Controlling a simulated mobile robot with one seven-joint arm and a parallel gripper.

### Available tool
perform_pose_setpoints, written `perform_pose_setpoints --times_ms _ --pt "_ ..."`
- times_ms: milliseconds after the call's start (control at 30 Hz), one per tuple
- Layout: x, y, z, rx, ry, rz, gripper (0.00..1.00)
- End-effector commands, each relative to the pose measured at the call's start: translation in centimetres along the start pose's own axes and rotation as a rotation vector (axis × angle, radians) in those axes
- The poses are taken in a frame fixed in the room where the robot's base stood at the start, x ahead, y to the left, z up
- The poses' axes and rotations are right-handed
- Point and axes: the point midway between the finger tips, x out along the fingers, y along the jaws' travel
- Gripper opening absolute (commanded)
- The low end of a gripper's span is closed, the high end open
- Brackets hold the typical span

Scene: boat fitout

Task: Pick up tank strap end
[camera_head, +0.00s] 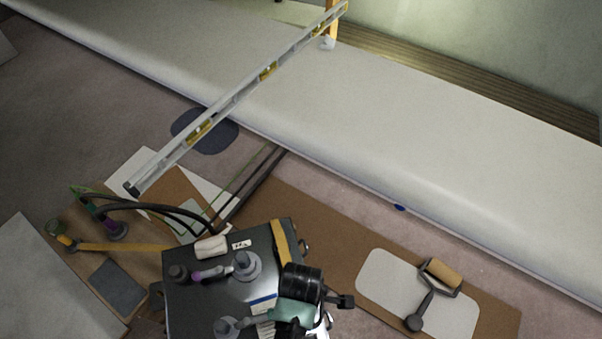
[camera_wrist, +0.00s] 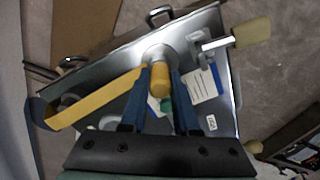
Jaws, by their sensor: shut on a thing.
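A yellow strap (camera_wrist: 95,98) runs across the dark tank-like box (camera_wrist: 225,75) in the wrist view, with a loop at its left. Its rounded yellow end (camera_wrist: 160,84) lies between the two blue fingers of my gripper (camera_wrist: 160,72), which are shut on it. In the head view the strap (camera_head: 281,240) lies over the right part of the black box top (camera_head: 205,300). My wrist and gripper body (camera_head: 300,287) hang over the box's right side there and hide the fingertips and the gripped end.
The box top carries grey fittings (camera_head: 246,265), a purple-handled tool (camera_head: 212,273) and a pale roll (camera_head: 211,247). Dark hoses (camera_head: 165,206) arch at its left. A long spirit level (camera_head: 230,103) spans towards the white bench (camera_head: 400,130).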

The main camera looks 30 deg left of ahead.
Motion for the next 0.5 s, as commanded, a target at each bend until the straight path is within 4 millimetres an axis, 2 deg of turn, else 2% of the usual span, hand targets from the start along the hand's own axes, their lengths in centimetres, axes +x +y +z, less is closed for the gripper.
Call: perform_pose_setpoints --times_ms 300,367,500 --pt "-0.4 0.1 0.0 0.0 0.0 0.002 0.0" --pt "-1.0 0.1 0.0 0.0 0.0 0.004 0.0" --pt "-3.6 0.1 0.0 0.0 0.0 0.005 0.0"
